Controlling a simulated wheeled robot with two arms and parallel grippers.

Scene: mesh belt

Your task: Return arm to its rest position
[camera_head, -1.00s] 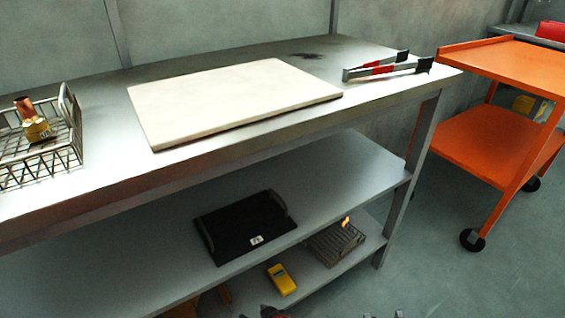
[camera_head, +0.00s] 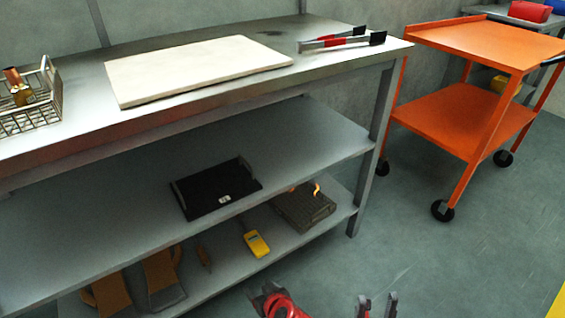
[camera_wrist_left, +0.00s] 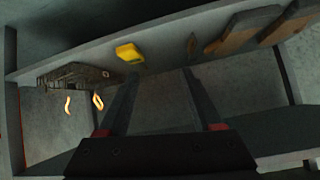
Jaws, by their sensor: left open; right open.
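My left gripper (camera_head: 272,296), with red and dark parts, shows at the bottom edge of the head view, in front of the shelf unit. In the left wrist view my left gripper (camera_wrist_left: 160,78) has its two dark fingers spread apart with nothing between them. My right gripper (camera_head: 377,305) shows at the bottom edge of the head view as two separated fingertips, open and empty over the floor. The rest of both arms is out of the head view.
A steel workbench (camera_head: 190,110) carries a wire basket (camera_head: 30,118), a white board (camera_head: 195,68) and tongs (camera_head: 342,41). Its lower shelves hold a black tray (camera_head: 215,189), a yellow device (camera_head: 257,244) and brown items (camera_head: 160,272). An orange cart (camera_head: 485,47) stands right; floor between is clear.

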